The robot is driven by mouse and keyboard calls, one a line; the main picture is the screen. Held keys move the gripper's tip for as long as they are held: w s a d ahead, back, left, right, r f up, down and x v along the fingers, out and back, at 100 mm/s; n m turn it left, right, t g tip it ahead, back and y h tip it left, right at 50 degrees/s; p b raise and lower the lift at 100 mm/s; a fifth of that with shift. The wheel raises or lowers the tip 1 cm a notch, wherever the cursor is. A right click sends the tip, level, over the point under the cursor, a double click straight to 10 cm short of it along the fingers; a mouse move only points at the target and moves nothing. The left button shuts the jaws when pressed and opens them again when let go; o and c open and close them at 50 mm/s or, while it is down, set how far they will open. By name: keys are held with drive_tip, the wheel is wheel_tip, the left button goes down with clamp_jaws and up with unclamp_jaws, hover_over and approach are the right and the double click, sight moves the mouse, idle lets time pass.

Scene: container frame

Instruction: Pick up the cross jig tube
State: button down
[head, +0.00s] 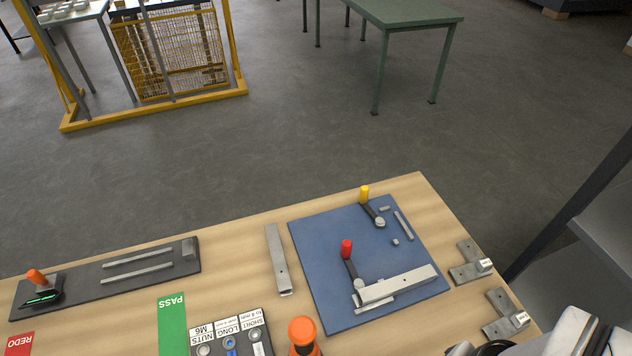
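A blue jig board (315,240) lies on the wooden table. A grey square tube (405,284) lies along its near right part, beside a red-handled clamp (347,250). A yellow-handled clamp (365,195) stands at the board's far edge. A second grey tube (278,258) lies loose on the wood just left of the board, apart from it. I cannot tell from the picture alone which of the two is the cross jig tube. My gripper's fingers are not in view. Grey and black parts show at the bottom right corner, cut off by the frame.
A dark fixture plate (90,287) with an orange-handled clamp (36,277) lies at the left. A labelled parts holder (264,345) and an orange-topped object (303,330) stand at the near edge. Metal brackets (468,263) (503,312) lie to the right. Bare wood (232,250) separates the plate and loose tube.

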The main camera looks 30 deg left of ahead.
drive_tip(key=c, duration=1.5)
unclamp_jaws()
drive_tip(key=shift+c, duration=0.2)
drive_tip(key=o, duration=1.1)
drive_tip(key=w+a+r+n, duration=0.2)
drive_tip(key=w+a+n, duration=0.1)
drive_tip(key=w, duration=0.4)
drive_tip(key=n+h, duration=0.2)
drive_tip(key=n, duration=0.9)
hover_over(280, 264)
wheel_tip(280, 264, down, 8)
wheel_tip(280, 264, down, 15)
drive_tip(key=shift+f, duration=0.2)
